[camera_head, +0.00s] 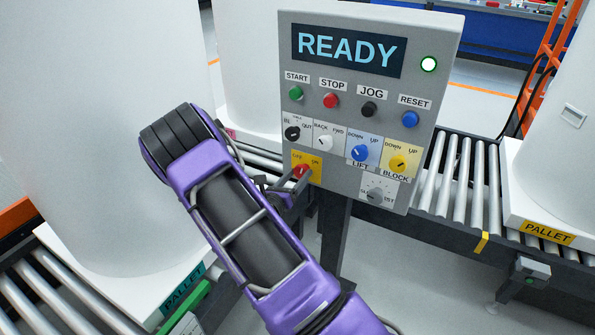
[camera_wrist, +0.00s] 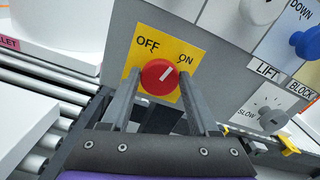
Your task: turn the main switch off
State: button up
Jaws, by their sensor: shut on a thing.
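The main switch is a red round knob (camera_wrist: 160,76) on a yellow plate (camera_wrist: 183,48) marked OFF and ON. Its white mark points up and right, toward ON. In the head view the knob (camera_head: 301,170) sits at the lower left of the grey control panel (camera_head: 365,95). My gripper (camera_wrist: 160,80) has one finger on each side of the knob and is shut on it. In the head view my gripper (camera_head: 292,182) reaches the panel from below left, and its fingers are partly hidden by my purple arm.
Blue (camera_head: 360,153) and yellow (camera_head: 397,163) knobs sit right of the switch; a grey speed knob (camera_head: 375,195) is below. Roller conveyors (camera_head: 460,175) and white tanks (camera_head: 95,120) stand around.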

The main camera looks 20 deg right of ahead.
jog(key=n+p, duration=0.4)
jog(key=n, duration=0.2)
jog(key=shift+w+a+n, duration=0.1)
jog(key=shift+n, duration=0.2)
jog(key=n+p, duration=0.2)
jog(key=n, duration=0.3)
jog(key=shift+f, duration=0.2)
jog(key=shift+n, duration=0.3)
jog(key=o, duration=1.4)
jog(key=shift+a, duration=0.15)
jog(key=v, duration=1.7)
